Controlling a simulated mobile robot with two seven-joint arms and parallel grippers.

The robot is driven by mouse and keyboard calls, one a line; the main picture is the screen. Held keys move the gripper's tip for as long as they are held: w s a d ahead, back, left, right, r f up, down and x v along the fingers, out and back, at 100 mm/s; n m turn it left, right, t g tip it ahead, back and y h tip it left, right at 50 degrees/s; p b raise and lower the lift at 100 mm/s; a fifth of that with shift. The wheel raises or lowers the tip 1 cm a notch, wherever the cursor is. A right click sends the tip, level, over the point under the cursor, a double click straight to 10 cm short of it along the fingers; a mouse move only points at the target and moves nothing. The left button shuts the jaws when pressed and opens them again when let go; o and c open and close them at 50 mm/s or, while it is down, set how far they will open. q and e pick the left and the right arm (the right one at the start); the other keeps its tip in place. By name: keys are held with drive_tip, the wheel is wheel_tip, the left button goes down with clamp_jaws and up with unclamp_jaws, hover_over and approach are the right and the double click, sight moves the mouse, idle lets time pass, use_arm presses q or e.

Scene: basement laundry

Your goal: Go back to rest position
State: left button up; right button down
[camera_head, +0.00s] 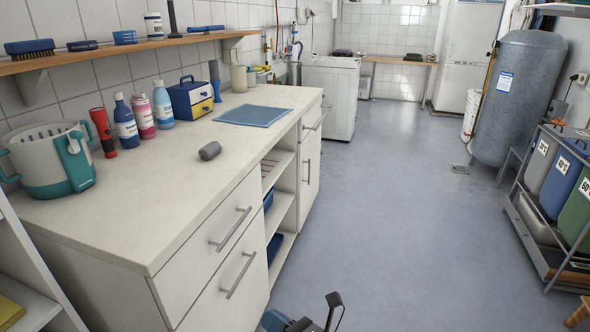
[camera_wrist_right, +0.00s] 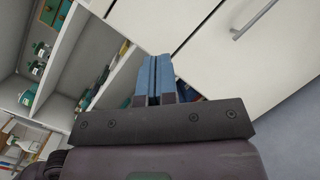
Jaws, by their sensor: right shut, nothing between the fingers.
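My right gripper (camera_wrist_right: 154,80) is shut and empty in the right wrist view, its two blue fingers pressed together. Behind it are the cabinet's white fronts and open shelves. In the head view, part of my right arm and gripper (camera_head: 300,322) shows at the bottom edge, low on the floor side of the white counter (camera_head: 235,170). Its fingertips are not clear there. My left gripper is not in view.
The counter holds a grey roll-shaped object (camera_head: 210,151), a blue mat (camera_head: 253,116), several bottles and a teal-and-white basket (camera_head: 45,160). A rack with bins (camera_head: 560,185) and a grey tank (camera_head: 510,95) stand at right. The floor (camera_head: 400,190) between is clear.

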drive_tip(key=s+d+m+t+h+p, duration=0.2)
drive_tip(key=s+d+m+h, duration=0.3)
drive_tip(key=d+m, duration=0.5)
drive_tip(key=s+d+m+t+h+p, duration=0.3)
drive_tip(key=s+d+m+h, duration=0.4)
drive_tip(key=m, duration=0.6)
use_arm(q)
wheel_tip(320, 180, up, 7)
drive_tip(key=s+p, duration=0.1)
drive_tip(key=p, duration=0.2)
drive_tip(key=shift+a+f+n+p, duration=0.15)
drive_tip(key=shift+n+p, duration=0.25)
use_arm(e)
drive_tip(key=s+d+f+m+g+h, duration=0.2)
drive_tip(key=s+d+m+g, duration=0.3)
drive_tip(key=s+d+m, duration=0.9)
drive_tip(key=shift+s+d+f+m+h, duration=0.35)
drive_tip(key=shift+s+m+h, duration=0.35)
drive_tip(key=shift+s+h, duration=0.2)
